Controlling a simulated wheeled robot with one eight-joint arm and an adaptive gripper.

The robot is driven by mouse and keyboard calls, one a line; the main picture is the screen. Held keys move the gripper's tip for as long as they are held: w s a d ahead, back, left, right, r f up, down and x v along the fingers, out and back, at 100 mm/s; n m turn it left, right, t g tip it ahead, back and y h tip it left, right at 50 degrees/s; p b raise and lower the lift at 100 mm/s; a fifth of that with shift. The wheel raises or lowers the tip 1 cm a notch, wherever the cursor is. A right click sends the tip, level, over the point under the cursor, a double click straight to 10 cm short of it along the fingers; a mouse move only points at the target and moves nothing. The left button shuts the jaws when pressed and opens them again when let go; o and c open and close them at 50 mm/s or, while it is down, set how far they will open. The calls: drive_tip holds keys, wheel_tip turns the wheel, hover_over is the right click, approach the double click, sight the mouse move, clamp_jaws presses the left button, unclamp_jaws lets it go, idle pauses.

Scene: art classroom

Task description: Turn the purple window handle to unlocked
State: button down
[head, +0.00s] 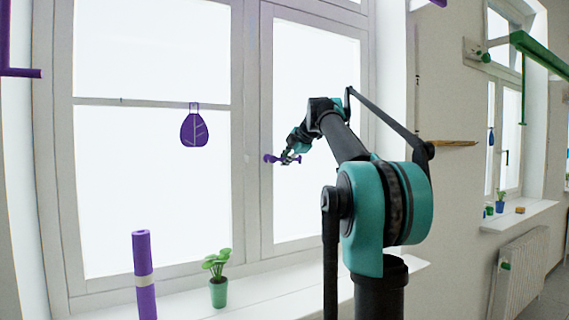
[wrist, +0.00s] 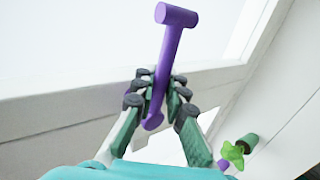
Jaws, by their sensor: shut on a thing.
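The purple window handle (head: 268,158) is on the frame of the right-hand window sash in the head view. It looks about level there, with its bar running to the right past my gripper (head: 288,159). In the wrist view, the purple handle (wrist: 170,42) is a long bar with a short cylinder across its far end. My gripper (wrist: 157,88) is shut on the bar, with dark-padded fingers on both sides of it. The bar's near end shows between the fingers.
A purple roll (head: 144,270) and a potted plant (head: 218,292) stand by the sill (head: 262,303). The plant's leaves also show in the wrist view (wrist: 233,153). A wooden stick (head: 455,143) juts from the wall.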

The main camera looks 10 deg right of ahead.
drive_tip(key=shift+r, duration=0.15)
idle(0.4)
drive_tip(key=c, duration=1.5)
unclamp_jaws()
drive_tip(key=shift+c, duration=0.2)
drive_tip(key=v, duration=1.2)
drive_tip(key=shift+a, duration=0.1)
